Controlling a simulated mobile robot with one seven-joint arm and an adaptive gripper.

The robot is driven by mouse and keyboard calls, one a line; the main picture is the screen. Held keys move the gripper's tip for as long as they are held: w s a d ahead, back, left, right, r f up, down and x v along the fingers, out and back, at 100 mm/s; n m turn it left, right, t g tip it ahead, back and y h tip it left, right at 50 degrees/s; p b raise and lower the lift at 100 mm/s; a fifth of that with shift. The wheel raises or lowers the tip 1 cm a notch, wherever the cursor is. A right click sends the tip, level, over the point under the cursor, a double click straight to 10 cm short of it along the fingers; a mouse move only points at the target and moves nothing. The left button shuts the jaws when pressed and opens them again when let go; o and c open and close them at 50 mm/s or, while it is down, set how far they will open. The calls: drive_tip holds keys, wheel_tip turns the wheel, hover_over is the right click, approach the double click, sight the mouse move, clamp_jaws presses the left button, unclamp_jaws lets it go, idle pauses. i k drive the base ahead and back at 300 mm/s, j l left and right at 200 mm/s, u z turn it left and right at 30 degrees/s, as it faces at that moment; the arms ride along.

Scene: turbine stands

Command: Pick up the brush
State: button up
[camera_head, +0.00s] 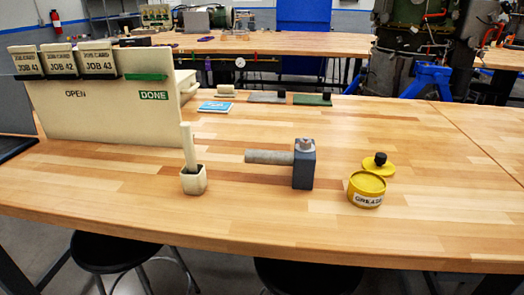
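A cream upright stick (188,146), which looks like the brush's handle, stands in a small cream holder (194,181) on the near part of the wooden table. It leans slightly to the left. Its lower end is hidden inside the holder, so I cannot see any bristles. My gripper is not in view.
A grey block with a cylinder (303,168) lies right of the holder. A yellow grease tin (366,190) stands farther right, its lid (378,166) behind it. The job-card box (110,110) stands behind left. The wooden table (255,220) is clear in front.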

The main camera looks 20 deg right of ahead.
sight(185, 127)
drive_tip(key=i+j+z, duration=0.1)
drive_tip(key=j, duration=0.65)
drive_tip(key=i+j+z, duration=0.15)
drive_tip(key=j, duration=0.55)
drive_tip(key=k, duration=0.05)
